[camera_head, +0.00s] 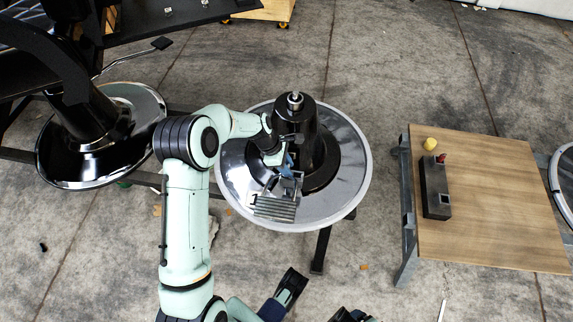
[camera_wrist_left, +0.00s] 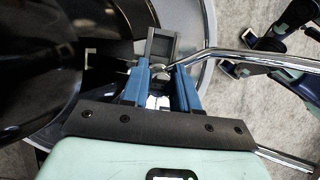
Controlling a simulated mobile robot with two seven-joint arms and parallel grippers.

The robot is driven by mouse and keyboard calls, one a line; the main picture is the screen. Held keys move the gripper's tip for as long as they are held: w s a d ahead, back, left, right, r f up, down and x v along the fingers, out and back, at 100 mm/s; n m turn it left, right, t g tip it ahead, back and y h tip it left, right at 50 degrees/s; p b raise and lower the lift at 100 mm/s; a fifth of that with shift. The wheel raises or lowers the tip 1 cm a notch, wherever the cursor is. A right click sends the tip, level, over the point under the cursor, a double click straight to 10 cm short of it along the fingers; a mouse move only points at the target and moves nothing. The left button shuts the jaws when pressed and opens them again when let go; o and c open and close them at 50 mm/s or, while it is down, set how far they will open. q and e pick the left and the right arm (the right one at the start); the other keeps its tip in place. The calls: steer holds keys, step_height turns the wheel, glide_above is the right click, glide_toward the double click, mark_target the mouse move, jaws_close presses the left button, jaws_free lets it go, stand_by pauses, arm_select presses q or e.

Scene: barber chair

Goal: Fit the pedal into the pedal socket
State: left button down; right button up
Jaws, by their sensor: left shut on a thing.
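The pedal (camera_head: 274,208) has a ridged grey plate and hangs beside the black chair column (camera_head: 300,115), over the round chrome base. My left gripper (camera_head: 285,175) is shut on it. In the left wrist view, blue fingers close on its metal part, and a bent chrome bar (camera_wrist_left: 255,60) runs off to the right. A small pale-edged square opening (camera_wrist_left: 90,52), perhaps the pedal socket, shows on the dark column left of the fingers, apart from the pedal. The head view hides the socket behind my arm. My right gripper (camera_head: 318,300) is low in the picture, fingers apart.
The chair base's pale rim (camera_head: 362,180) surrounds the column on a dark stand. A wooden table (camera_head: 490,215) at the right bears a dark box (camera_head: 435,188) with a red part and a yellow piece (camera_head: 430,144). Another chair base (camera_head: 60,165) stands left.

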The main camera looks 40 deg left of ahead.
arm_select(q)
steer(key=shift+f, duration=0.4)
arm_select(e)
steer(key=shift+f, duration=0.25)
stand_by(0.5)
arm_select(q)
steer(key=c, duration=0.8)
jaws_free()
steer(key=shift+r, duration=0.3)
step_height(320, 180, up, 4)
steer(key=p, duration=0.3)
steer(key=shift+r, duration=0.15)
steer(key=shift+r+p, duration=1.5)
steer(key=shift+r, duration=0.05)
arm_select(e)
steer(key=s+a+r+g+y, duration=0.1)
steer(key=s+a+r+g, duration=0.1)
steer(key=s+r, duration=0.4)
steer(key=shift+s+a+r, duration=0.3)
steer(key=shift+a+r, duration=0.05)
steer(key=shift+r, duration=0.15)
